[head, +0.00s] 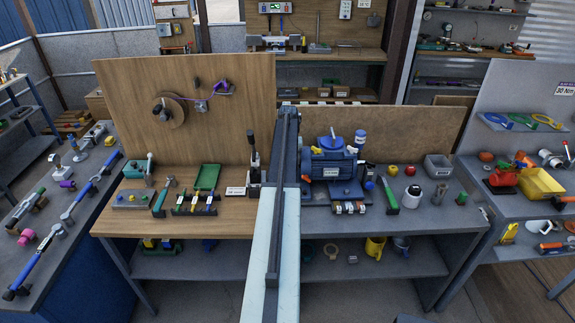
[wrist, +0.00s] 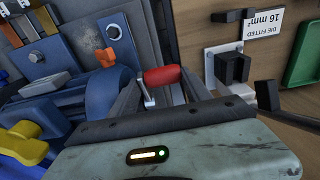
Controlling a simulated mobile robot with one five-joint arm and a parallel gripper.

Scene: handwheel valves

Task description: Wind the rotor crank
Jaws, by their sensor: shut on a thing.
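The rotor crank has a red grip (wrist: 162,75) and a grey metal arm (wrist: 148,94), seen in the wrist view just beyond my gripper's body. My gripper (wrist: 165,84) has one finger on each side of the crank and is shut on its handle. The fingers partly hide the crank's lower part. The blue machine (wrist: 100,98) stands beside the crank on the left in the wrist view. In the head view the blue machine (head: 333,166) sits on the grey bench, right of my arm. My arm hides the crank and my gripper there.
A black lever tool (head: 253,160) stands close left of my arm, by a label (head: 236,191) and a green tray (head: 207,177). In the wrist view, an orange knob (wrist: 106,57) and a yellow wing knob (wrist: 28,142) are near the machine. A wooden backboard (head: 190,110) rises behind.

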